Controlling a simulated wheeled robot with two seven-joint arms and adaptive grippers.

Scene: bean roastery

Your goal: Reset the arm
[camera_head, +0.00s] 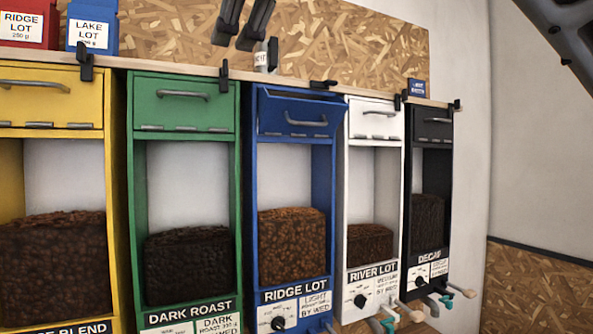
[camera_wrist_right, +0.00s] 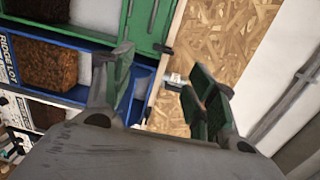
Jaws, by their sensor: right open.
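My right gripper (camera_head: 243,42) hangs at the top of the head view, in front of the chipboard wall and above the shelf. In the right wrist view its dark green-padded fingers (camera_wrist_right: 163,90) are spread apart with nothing held between them. The blue RIDGE LOT dispenser (camera_head: 246,200) is below and to the right of it in the head view; its lid (camera_head: 290,118) looks tilted out at the top. The green DARK ROAST dispenser (camera_head: 131,200) stands beside it, its lid (camera_head: 184,115) closed. My left gripper is in neither view.
A small labelled white container (camera_head: 262,61) is on the shelf just below the right gripper. Red (camera_head: 25,22) and blue (camera_head: 92,30) bags stand at the left. Yellow (camera_head: 50,108), white (camera_head: 375,120) and black (camera_head: 434,130) dispensers flank the others. Black clips line the shelf.

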